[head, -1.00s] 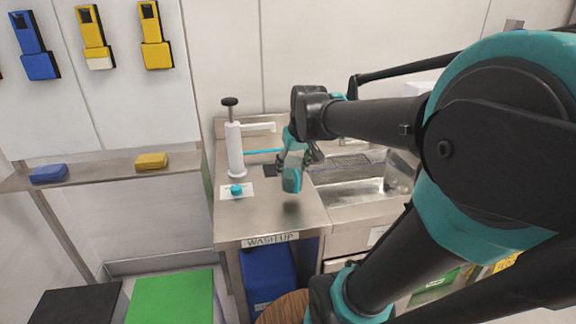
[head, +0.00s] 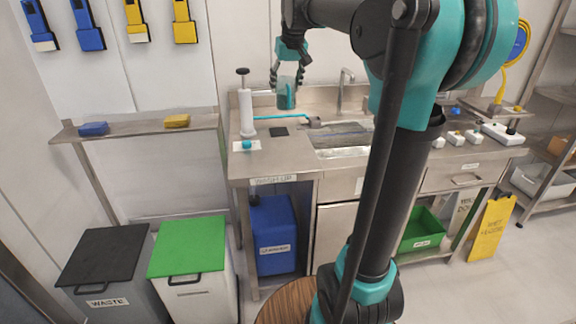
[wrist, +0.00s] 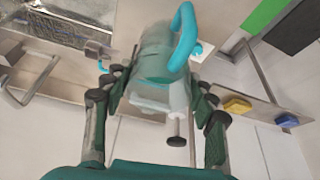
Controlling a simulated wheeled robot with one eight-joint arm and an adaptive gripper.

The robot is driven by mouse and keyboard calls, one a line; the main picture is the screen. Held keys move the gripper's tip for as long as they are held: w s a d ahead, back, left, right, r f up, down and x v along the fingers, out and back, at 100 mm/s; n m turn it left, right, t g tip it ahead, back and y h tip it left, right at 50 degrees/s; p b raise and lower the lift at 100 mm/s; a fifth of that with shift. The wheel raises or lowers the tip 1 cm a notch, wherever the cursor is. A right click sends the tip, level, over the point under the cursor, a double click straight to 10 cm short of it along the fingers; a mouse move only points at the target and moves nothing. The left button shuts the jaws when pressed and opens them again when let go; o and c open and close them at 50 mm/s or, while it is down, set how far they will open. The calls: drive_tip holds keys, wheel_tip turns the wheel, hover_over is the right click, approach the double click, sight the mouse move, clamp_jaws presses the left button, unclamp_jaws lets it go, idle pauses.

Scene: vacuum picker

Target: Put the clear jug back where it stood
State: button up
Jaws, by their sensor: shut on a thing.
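The clear jug (head: 287,97), see-through with a teal tint, hangs in my gripper (head: 287,76) above the steel wash-up bench (head: 265,163), clear of its top. In the wrist view the jug (wrist: 150,75) sits between the two fingers of my gripper (wrist: 157,108), with its teal handle (wrist: 184,38) towards the top. A black square pad (head: 279,132) lies bare on the bench below. A white card (head: 237,146) with a teal cap (head: 247,145) lies near the bench's left front.
A white pump dispenser (head: 247,112) stands left of the jug, close to it in the picture. The sink (head: 345,140) and tap (head: 341,90) are to the right. A teal tube (head: 285,117) runs along the back of the bench.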

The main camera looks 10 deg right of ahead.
wheel_tip(320, 180, down, 20)
drive_tip(key=shift+r, duration=0.15)
idle(0.4)
drive_tip(key=o, duration=1.5)
drive_tip(key=shift+c, duration=0.2)
drive_tip(key=a+v, duration=0.1)
drive_tip(key=v, duration=1.1)
drive_tip(key=s+d+f+m, duration=0.1)
drive_tip(key=s+d+f, duration=0.1)
drive_tip(key=s+f, duration=1)
drive_tip(key=s+d+f, duration=0.2)
drive_tip(key=s+f, duration=1.1)
drive_tip(key=shift+s+m+h, duration=0.3)
drive_tip(key=shift+s+m, duration=0.1)
drive_tip(key=shift+d, duration=0.15)
